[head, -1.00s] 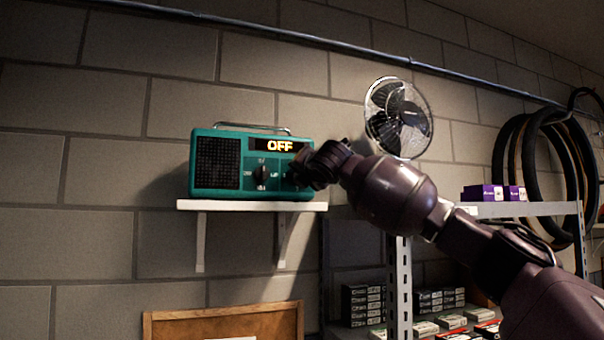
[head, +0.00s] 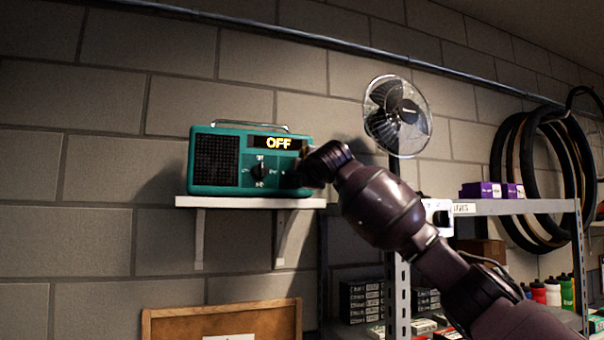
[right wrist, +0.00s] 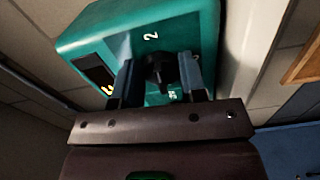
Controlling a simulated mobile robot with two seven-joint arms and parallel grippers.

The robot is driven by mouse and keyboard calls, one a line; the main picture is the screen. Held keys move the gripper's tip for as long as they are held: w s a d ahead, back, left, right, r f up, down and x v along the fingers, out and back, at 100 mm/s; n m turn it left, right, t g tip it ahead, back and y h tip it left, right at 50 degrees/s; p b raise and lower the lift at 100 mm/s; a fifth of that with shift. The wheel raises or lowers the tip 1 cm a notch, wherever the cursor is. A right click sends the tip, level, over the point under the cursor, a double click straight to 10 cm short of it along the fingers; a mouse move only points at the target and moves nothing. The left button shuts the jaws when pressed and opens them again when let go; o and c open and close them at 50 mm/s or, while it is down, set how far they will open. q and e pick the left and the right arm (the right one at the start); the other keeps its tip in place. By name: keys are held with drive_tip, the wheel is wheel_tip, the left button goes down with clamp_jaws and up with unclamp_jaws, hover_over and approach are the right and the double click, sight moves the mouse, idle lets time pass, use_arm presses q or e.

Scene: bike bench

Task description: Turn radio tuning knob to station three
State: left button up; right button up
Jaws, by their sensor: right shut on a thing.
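A teal radio (head: 225,189) stands on a white wall shelf, with a dark speaker grille on its left. Its display (head: 276,143) reads OFF. One black knob (head: 258,172) with small labels around it is uncovered below the display. My right gripper (head: 299,177) is at the right end of the radio's front and hides that part. In the right wrist view, the two fingers of my right gripper (right wrist: 160,85) are shut on a black knob (right wrist: 158,68). A white "2" (right wrist: 150,37) is printed beside this knob; another small mark is unreadable. My left gripper is out of view.
The white shelf (head: 240,202) is bolted to a block wall. A fan (head: 397,116) stands right of the radio. A metal rack (head: 520,206) with purple boxes and hanging tyres (head: 545,170) is further right. A wooden-framed board (head: 190,318) is below.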

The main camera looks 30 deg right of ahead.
drive_tip(key=m, duration=0.3)
drive_tip(key=shift+a+f+m+b, duration=0.1)
drive_tip(key=shift+f+m+b, duration=0.1)
drive_tip(key=shift+m+b, duration=0.1)
drive_tip(key=m, duration=0.3)
drive_tip(key=shift+m+b, duration=0.3)
drive_tip(key=shift+m, duration=0.1)
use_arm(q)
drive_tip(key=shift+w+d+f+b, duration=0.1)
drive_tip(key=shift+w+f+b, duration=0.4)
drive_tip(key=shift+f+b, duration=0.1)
use_arm(e)
drive_tip(key=shift+a+m, duration=0.2)
drive_tip(key=shift+m, duration=3.8)
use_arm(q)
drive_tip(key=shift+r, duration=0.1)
use_arm(e)
drive_tip(key=o, duration=0.9)
drive_tip(key=shift+c, duration=0.2)
